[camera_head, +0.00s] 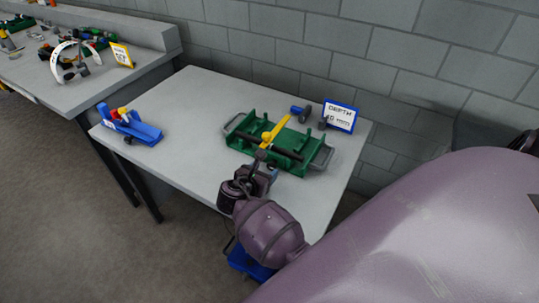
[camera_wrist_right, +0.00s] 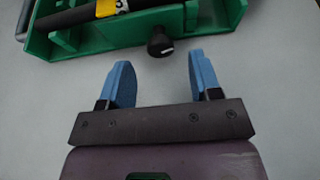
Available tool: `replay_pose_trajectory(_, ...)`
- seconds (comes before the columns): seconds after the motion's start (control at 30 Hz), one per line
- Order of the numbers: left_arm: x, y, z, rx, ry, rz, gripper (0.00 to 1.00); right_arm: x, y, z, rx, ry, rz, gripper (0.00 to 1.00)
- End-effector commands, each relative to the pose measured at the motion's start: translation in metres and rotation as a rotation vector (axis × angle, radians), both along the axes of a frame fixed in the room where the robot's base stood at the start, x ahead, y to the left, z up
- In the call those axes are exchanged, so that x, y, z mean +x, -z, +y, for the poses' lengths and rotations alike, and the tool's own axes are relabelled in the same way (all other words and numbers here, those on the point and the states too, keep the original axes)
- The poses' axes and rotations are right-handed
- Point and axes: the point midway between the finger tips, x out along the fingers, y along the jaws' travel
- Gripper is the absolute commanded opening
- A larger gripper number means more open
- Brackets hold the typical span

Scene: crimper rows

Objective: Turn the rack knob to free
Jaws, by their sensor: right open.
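The green rack (camera_head: 243,145) sits on the light grey table, with a dark rod and a yellow bar across it. In the right wrist view, the rack's near wall (camera_wrist_right: 110,42) runs along the top. A black knob (camera_wrist_right: 159,42) with a small white mark sticks out from this wall. I cannot read its setting. My right gripper (camera_wrist_right: 163,78) is open and empty, its two blue fingers apart on either side of the knob's line and short of it. In the head view, my right gripper (camera_head: 262,172) is at the rack's near side and hides part of it. My left gripper is not in view.
A blue holder (camera_head: 132,124) with red and yellow parts stands at the table's left. A blue-framed sign (camera_head: 339,116) reading "DEPTH" and a blue-and-dark tool (camera_head: 300,112) are behind the rack. A cluttered second bench (camera_head: 85,92) is at far left. The table's middle left is clear.

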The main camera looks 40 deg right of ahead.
Motion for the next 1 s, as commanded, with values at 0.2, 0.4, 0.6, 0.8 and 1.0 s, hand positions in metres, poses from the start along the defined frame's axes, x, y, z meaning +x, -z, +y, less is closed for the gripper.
replay_pose_trajectory(0.2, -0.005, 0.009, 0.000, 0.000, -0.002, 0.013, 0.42, 0.011, 0.013, -0.026, 0.000, 0.000, 0.000, 0.58)
replay_pose_trajectory(0.4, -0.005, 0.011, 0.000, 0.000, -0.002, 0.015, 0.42, 0.015, 0.017, -0.036, 0.001, 0.000, 0.000, 0.58)
replay_pose_trajectory(0.6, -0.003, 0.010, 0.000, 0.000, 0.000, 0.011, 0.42, 0.015, 0.017, -0.037, 0.002, 0.000, -0.002, 0.58)
replay_pose_trajectory(0.8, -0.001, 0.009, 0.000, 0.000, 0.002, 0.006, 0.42, 0.015, 0.017, -0.037, 0.002, 0.000, -0.002, 0.43)
replay_pose_trajectory(1.0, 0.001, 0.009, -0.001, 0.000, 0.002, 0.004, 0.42, 0.015, 0.017, -0.037, 0.002, 0.000, -0.002, 0.12)
